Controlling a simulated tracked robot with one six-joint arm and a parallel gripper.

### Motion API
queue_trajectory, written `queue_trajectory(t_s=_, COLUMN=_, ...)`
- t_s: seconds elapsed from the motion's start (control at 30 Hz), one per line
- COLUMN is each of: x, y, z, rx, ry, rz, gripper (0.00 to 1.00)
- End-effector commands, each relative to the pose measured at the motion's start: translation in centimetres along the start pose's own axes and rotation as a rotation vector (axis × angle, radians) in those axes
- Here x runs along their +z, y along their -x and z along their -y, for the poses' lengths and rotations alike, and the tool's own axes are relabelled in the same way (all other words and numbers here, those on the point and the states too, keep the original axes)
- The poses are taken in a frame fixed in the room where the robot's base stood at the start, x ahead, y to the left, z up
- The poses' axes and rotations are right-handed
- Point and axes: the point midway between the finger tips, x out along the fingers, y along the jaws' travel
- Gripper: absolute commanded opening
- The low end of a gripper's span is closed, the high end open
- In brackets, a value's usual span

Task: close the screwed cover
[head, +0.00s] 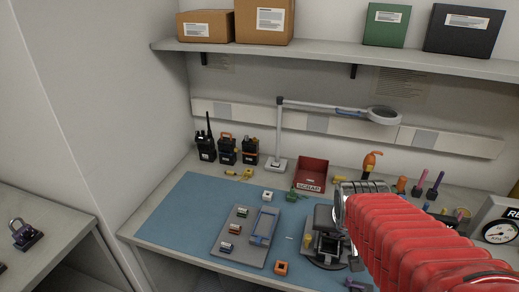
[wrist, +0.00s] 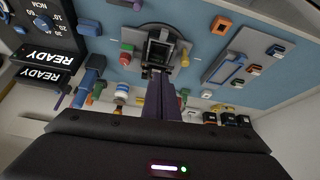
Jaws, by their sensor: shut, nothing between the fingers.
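A dark, open-topped device sits in a round black fixture (head: 325,250) on the blue mat, partly hidden by my red-sleeved arm in the head view. The wrist view shows the fixture (wrist: 145,35) with a dark squarish device (wrist: 160,48) in it. I cannot make out which part is the screwed cover or whether it is open. My gripper (wrist: 155,76) is shut and empty, its fingertips close to the device's near edge. I cannot tell whether they touch it. In the head view the fingers are hidden behind my arm.
A grey tray (head: 224,253) with a blue frame (head: 264,226) and small coloured blocks lies left of the fixture. The mat's left part (head: 185,215) is clear.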

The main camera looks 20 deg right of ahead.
Motion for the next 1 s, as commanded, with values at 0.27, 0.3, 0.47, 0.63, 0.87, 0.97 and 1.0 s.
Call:
queue_trajectory(t_s=0.27, x=1.5, y=3.8, z=4.9, rx=-0.082, ry=0.138, rz=0.002, gripper=0.0)
queue_trajectory(t_s=0.3, x=2.0, y=4.6, z=5.9, rx=-0.1, ry=0.17, rz=0.004, gripper=0.0)
queue_trajectory(t_s=0.47, x=4.4, y=8.1, z=9.3, rx=-0.175, ry=0.297, rz=0.013, gripper=0.0)
queue_trajectory(t_s=0.63, x=6.8, y=10.8, z=11.4, rx=-0.238, ry=0.402, rz=0.024, gripper=0.0)
queue_trajectory(t_s=0.87, x=7.9, y=11.9, z=12.1, rx=-0.263, ry=0.444, rz=0.031, gripper=0.0)
queue_trajectory(t_s=0.97, x=7.8, y=11.9, z=12.1, rx=-0.262, ry=0.443, rz=0.031, gripper=0.0)
queue_trajectory(t_s=1.0, x=7.8, y=11.9, z=12.1, rx=-0.262, ry=0.443, rz=0.031, gripper=0.0)
